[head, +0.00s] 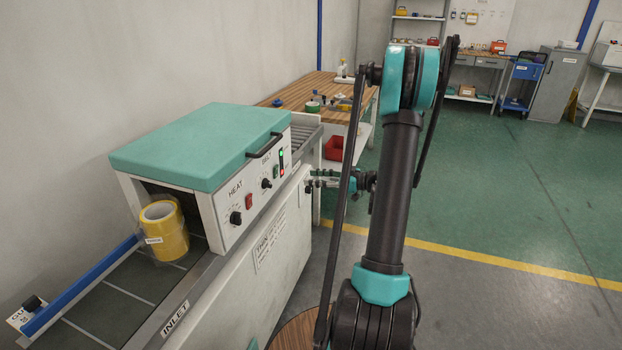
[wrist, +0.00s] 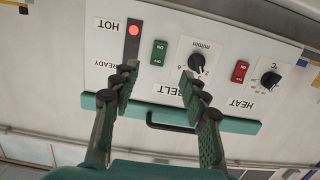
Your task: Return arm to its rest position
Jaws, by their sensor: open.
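My arm rises through the middle of the head view, its elbow high and its forearm reaching down behind it. My gripper (head: 318,180) is near the control-panel side of the teal-lidded machine (head: 200,142). In the wrist view my gripper (wrist: 156,80) is open, with nothing between its two fingers. The fingers face the panel (wrist: 218,58), which shows upside down, and the black lid handle (wrist: 170,127) lies between and beyond them. I cannot tell the exact gap to the panel. The rest position is not marked in view.
A yellow tape roll (head: 163,231) stands at the machine's inlet. The panel carries a red switch (wrist: 240,71), knobs and a lit red light (wrist: 134,30). A wooden bench (head: 305,88) with small items stands behind. Green floor (head: 520,190) lies open at right.

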